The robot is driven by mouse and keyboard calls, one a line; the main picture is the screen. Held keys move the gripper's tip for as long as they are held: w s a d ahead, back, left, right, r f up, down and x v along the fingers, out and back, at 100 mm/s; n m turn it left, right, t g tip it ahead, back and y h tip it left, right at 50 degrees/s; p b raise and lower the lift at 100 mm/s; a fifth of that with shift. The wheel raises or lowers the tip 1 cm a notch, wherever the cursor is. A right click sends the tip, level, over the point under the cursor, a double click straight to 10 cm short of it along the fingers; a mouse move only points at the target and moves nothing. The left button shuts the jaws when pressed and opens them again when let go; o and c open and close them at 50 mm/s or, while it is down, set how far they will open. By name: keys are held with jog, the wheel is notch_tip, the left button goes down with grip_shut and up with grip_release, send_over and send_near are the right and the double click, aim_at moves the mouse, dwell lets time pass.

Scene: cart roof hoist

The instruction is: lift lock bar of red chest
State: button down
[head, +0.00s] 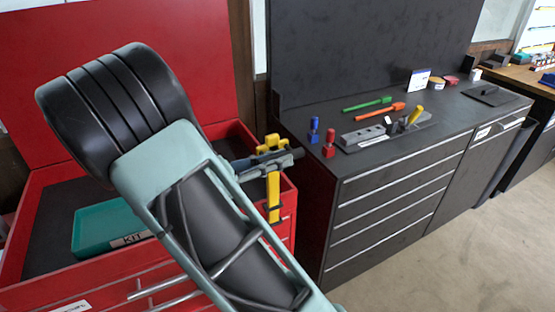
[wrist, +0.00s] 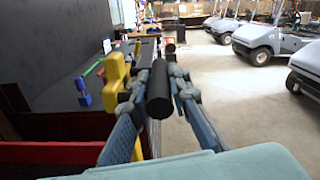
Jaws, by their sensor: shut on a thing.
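The red chest (head: 284,190) stands open at the left of the head view, its lid up. The yellow lock bar (head: 273,195) runs upright at its right front corner. It also shows in the wrist view (wrist: 116,68), left of my fingers. My gripper (head: 284,158) crosses the bar near its top. In the wrist view my gripper (wrist: 159,66) is shut on a black cylindrical grip (wrist: 159,95), which lies between the two fingers beside the yellow bar. My arm hides part of the chest in the head view. The join between grip and bar is not clear.
A teal kit tray (head: 95,232) lies inside the chest. A dark cabinet (head: 400,190) stands close on the right, with green (head: 367,103) and orange (head: 374,111) tools, blocks and a grey holder (head: 365,137) on top. Open floor (head: 450,260) lies in front of the cabinet.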

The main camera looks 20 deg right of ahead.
jog(key=shift+w+r, duration=0.1)
jog(key=shift+r, duration=0.3)
jog(key=c, duration=2.1)
grip_release()
jog(key=shift+f, duration=0.1)
jog(key=shift+a, duration=0.2)
jog(key=a, duration=1.1)
jog(key=shift+s+a, duration=0.25)
jog(key=shift+a, duration=0.05)
